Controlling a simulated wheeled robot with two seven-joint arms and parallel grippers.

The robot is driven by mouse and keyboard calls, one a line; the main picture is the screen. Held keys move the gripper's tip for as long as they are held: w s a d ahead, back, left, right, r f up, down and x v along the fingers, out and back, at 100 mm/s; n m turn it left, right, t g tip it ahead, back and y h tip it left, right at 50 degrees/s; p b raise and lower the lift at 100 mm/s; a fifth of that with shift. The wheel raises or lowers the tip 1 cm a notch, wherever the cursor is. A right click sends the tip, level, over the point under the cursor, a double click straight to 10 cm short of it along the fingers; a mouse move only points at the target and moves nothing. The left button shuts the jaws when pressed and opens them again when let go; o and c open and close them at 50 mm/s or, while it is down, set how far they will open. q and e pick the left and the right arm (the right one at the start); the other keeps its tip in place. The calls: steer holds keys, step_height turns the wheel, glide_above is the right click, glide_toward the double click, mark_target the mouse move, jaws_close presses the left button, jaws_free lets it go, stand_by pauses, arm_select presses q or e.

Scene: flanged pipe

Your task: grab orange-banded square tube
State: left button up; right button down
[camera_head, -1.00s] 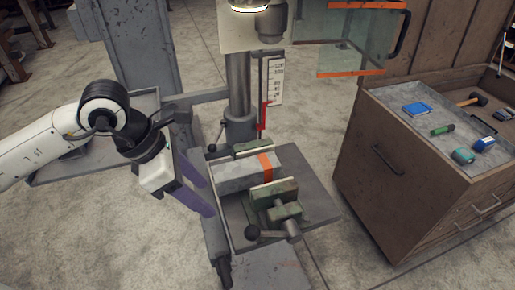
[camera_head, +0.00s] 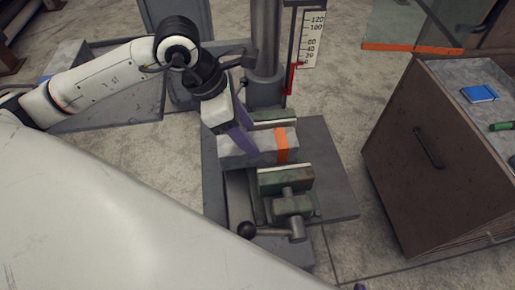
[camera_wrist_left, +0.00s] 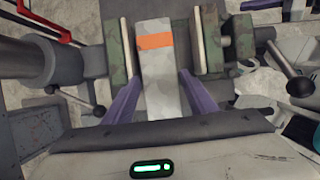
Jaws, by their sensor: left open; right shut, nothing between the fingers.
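The orange-banded square tube (camera_head: 262,151) is a grey block with an orange band near its right end. It lies between the jaws of the green drill-press vise (camera_head: 286,181). My left gripper (camera_head: 250,138) is open over the tube's left part, its purple fingers pointing down. In the left wrist view, the tube (camera_wrist_left: 157,68) runs between the two open fingers (camera_wrist_left: 160,80), one on each side, with the orange band beyond the fingertips. I cannot tell whether a finger touches it.
The drill-press column (camera_head: 267,45) stands behind the vise, with a scale (camera_head: 313,38) beside it. The vise handle (camera_head: 272,230) sticks out at the front. A wooden cabinet (camera_head: 420,150) stands at right, with a blue box (camera_head: 480,93) on top.

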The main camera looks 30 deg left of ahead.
mark_target(256, 141)
arm_select(q)
steer(key=b+x, duration=0.1)
steer(key=x, duration=0.3)
steer(key=shift+r, duration=0.1)
steer(key=c, duration=0.9)
steer(key=shift+w+r, duration=0.1)
steer(key=shift+r, duration=0.05)
steer(key=shift+c, duration=1.2)
steer(key=shift+r, duration=0.1)
